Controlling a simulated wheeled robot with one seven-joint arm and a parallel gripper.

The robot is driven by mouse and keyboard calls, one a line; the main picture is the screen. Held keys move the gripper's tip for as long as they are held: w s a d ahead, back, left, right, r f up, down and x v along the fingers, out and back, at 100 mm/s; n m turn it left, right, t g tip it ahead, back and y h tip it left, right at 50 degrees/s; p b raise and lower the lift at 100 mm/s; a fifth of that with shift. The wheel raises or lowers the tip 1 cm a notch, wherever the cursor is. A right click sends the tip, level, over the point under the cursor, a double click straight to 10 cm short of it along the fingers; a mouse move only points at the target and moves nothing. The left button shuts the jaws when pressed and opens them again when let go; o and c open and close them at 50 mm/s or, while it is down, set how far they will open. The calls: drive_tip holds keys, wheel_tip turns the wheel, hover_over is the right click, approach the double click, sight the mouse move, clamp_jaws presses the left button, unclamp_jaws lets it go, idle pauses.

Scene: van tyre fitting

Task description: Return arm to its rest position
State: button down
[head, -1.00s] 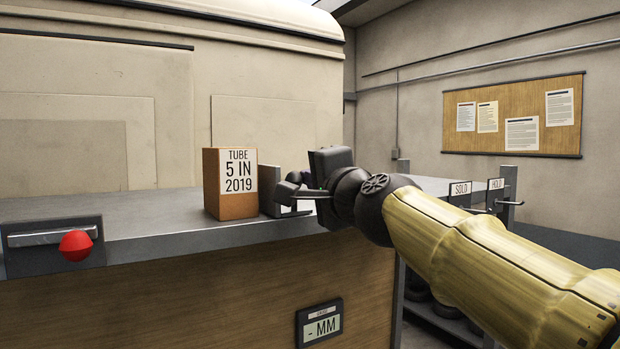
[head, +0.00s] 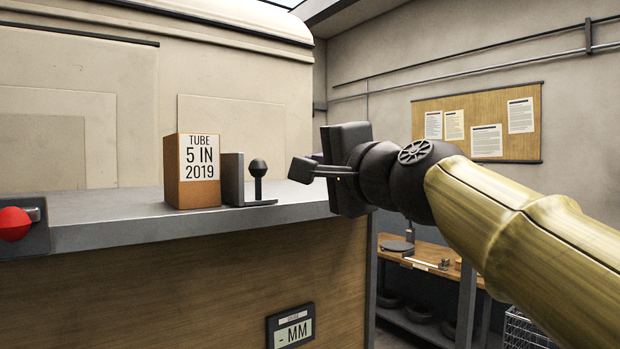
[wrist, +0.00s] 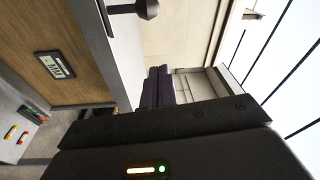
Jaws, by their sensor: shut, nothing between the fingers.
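My gripper (head: 303,170) is at the end of my yellow arm, right of centre in the head view. Its fingers are shut and empty, pointing left just above the right part of the grey counter (head: 110,217). It is apart from the small black knob (head: 258,168) on the grey angle bracket (head: 233,180), with a gap between them. In the wrist view the dark gripper body (wrist: 170,130) fills the lower part, and the black knob (wrist: 147,9) shows at the top edge.
An orange-brown box (head: 184,184) labelled "TUBE 5 IN 2019" stands left of the bracket. A red ball handle (head: 14,224) is at the far left. A gauge display (head: 291,328) reading "- MM" is on the wooden front. A workbench (head: 430,255) stands behind, below my arm.

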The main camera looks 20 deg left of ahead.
drive_tip(key=shift+b+v, duration=0.35)
drive_tip(key=shift+v, duration=0.9)
drive_tip(key=shift+a, duration=0.1)
